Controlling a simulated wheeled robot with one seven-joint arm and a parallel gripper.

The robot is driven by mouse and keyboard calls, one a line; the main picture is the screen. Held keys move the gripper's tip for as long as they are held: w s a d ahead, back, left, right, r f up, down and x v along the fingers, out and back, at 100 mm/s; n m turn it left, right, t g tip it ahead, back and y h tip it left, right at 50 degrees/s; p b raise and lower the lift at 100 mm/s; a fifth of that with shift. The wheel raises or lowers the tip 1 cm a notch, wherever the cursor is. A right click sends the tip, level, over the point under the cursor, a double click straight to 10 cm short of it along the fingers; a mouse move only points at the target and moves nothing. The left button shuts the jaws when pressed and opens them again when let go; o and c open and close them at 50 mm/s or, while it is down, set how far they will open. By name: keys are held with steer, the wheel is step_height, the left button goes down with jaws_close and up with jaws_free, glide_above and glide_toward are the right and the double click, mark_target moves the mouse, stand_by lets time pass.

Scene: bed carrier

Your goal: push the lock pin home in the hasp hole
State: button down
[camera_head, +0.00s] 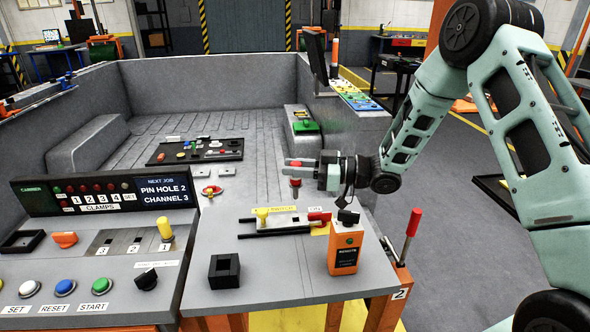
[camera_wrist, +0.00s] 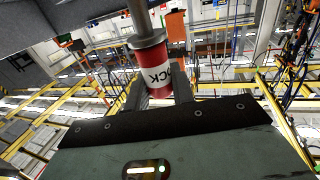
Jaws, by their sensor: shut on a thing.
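The lock pin (camera_wrist: 150,70) is a red cylinder with a white band lettered in black, and a grey metal shank at one end. In the wrist view it stands between my fingers, the shank running to the top edge of the picture, where its tip is out of sight. My gripper (camera_head: 303,169) is shut on the red part, which shows above and below the fingers in the head view. The shank points down there, above the far edge of the grey bench. I cannot make out the hasp hole, or whether the shank tip is inside anything.
The grey bench (camera_head: 210,305) carries a slide with a yellow knob (camera_head: 262,213) and red end, an orange box (camera_head: 344,250) and a black socket block (camera_head: 224,271). A red-handled lever (camera_head: 412,224) stands at its right. A button panel (camera_head: 75,288) lies left.

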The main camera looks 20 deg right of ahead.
mark_target(296, 197)
steer(key=shift+r, duration=0.1)
steer(key=shift+f+b, duration=2.05)
steer(key=shift+f, duration=0.9)
steer(key=shift+f+b, duration=0.8)
steer(key=shift+f, duration=0.35)
steer(key=shift+r+p, duration=0.65)
steer(key=shift+r, duration=0.3)
steer(key=shift+f+b, duration=0.85)
steer(key=shift+f, duration=0.35)
steer(key=shift+r, duration=0.15)
steer(key=shift+r+p, duration=0.85)
steer(key=shift+r, duration=0.2)
steer(key=shift+f, duration=0.35)
